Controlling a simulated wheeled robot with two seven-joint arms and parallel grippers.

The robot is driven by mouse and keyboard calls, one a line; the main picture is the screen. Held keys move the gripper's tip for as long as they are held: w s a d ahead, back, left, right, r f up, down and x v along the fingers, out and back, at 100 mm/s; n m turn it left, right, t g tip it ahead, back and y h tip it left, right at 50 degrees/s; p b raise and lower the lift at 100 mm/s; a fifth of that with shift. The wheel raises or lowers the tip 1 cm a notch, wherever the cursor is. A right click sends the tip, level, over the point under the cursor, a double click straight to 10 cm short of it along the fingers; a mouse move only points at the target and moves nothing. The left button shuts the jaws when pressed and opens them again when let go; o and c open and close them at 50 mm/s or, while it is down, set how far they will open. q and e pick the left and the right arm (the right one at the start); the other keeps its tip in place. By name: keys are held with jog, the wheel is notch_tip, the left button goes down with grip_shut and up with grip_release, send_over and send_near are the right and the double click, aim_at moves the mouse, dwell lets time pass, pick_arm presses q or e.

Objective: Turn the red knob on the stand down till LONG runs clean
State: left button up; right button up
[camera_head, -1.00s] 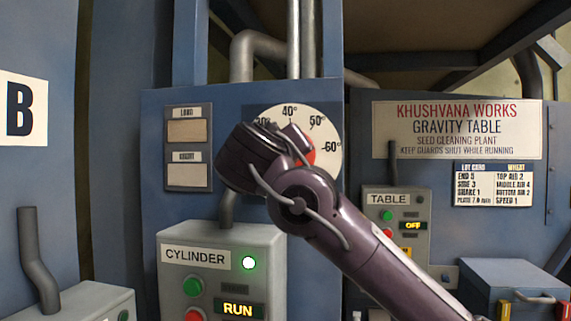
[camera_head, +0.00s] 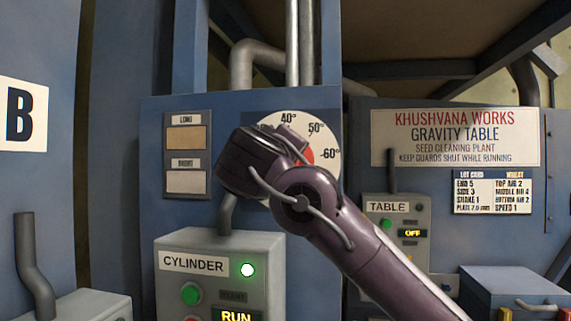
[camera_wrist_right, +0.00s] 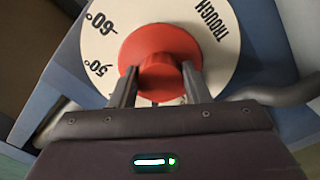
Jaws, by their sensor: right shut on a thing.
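The red knob (camera_wrist_right: 160,50) sits at the centre of a white dial marked in degrees and TROUGH (camera_wrist_right: 222,60). My right gripper (camera_wrist_right: 158,75) has its two fingers on either side of the knob's grip and is shut on it. In the head view the right arm and wrist cover most of the knob, with a bit of red (camera_head: 309,156) showing. The dial (camera_head: 327,140) shows 40°, 50° and 60° there; its pointer cannot be made out. The LONG window (camera_head: 187,137) to the left shows a plain tan fill. My left gripper is not in view.
A second, paler window (camera_head: 187,181) is below LONG. The CYLINDER box (camera_head: 193,262), with a lit green lamp and RUN, stands below the dial. The TABLE box (camera_head: 388,208) reads OFF at the right. A grey pipe (camera_head: 243,62) rises above the panel.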

jog(key=o, duration=1)
jog(key=shift+c, duration=0.2)
jog(key=shift+r, duration=0.1)
jog(key=r, duration=0.8)
jog(key=shift+w+a, duration=0.1)
jog(key=shift+a, duration=0.3)
jog(key=r, duration=0.4)
jog(key=d+r, duration=0.1)
jog(key=shift+s+r+p, duration=0.35)
jog(key=shift+r+p, duration=0.05)
notch_tip(320, 180, up, 6)
jog(key=p, duration=0.2)
jog(key=shift+w+a, duration=0.15)
jog(key=shift+w, duration=0.05)
jog(key=shift+w+a, duration=0.1)
